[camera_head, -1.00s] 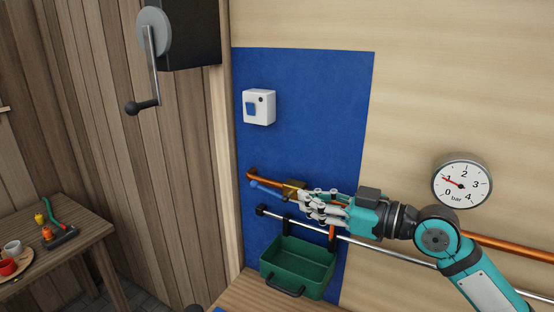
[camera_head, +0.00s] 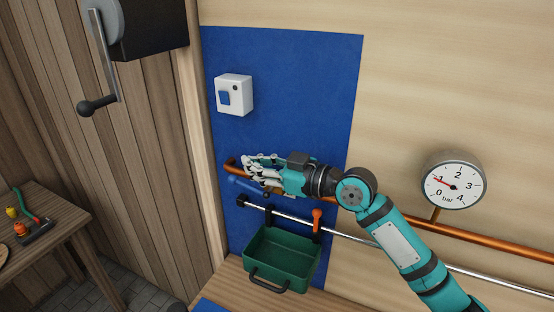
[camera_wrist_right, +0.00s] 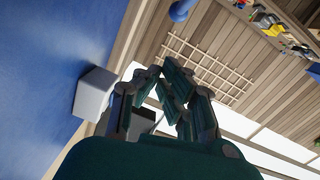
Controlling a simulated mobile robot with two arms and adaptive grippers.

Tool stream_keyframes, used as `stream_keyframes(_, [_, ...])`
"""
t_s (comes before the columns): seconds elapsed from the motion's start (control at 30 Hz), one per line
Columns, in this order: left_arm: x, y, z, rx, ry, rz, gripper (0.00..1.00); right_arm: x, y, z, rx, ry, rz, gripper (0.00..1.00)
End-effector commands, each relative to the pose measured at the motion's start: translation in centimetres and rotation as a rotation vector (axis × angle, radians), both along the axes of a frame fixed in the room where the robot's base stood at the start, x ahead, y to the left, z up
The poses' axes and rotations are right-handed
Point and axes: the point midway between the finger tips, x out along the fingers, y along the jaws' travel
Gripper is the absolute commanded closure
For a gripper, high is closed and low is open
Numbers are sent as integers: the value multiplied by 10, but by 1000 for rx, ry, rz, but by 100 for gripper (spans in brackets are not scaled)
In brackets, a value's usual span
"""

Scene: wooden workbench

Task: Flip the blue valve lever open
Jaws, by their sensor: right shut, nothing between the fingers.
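The blue valve lever (camera_head: 247,187) points left, just below the copper pipe (camera_head: 231,163) on the blue wall panel (camera_head: 290,90). My right gripper (camera_head: 254,165) is in front of the pipe, over the valve, with its fingers pointing left. Its fingers are shut with nothing between them, just above the lever. I cannot tell whether they touch it. The hand hides the brass valve body. In the right wrist view the fingers (camera_wrist_right: 170,85) show close together, with no lever visible between them. My left gripper is not in view.
A white switch box (camera_head: 234,95) is above the hand. A steel rail (camera_head: 345,234) runs below it, with a green bin (camera_head: 282,258) hanging there. A pressure gauge (camera_head: 454,184) is at right and a black crank box (camera_head: 150,22) at upper left.

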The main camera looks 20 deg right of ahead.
Motion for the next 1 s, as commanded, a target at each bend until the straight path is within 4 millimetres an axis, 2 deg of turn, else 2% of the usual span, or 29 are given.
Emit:
stream_keyframes(0.07, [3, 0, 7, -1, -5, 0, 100, 12, 12, 2, 3, 0, 2, 100])
stream_keyframes(0.1, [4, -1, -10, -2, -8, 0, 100, 12, 9, -18, 0, 3, -1, 100])
stream_keyframes(0.3, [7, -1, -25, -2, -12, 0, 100, 18, 8, -37, 1, 1, 0, 100])
stream_keyframes(0.77, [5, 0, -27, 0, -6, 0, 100, 19, 7, -41, -1, 0, 0, 100])
stream_keyframes(0.87, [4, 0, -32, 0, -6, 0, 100, 20, 8, -44, -1, 0, 0, 100])
stream_keyframes(1.0, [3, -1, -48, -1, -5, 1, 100, 23, 9, -55, -3, -1, 0, 100])
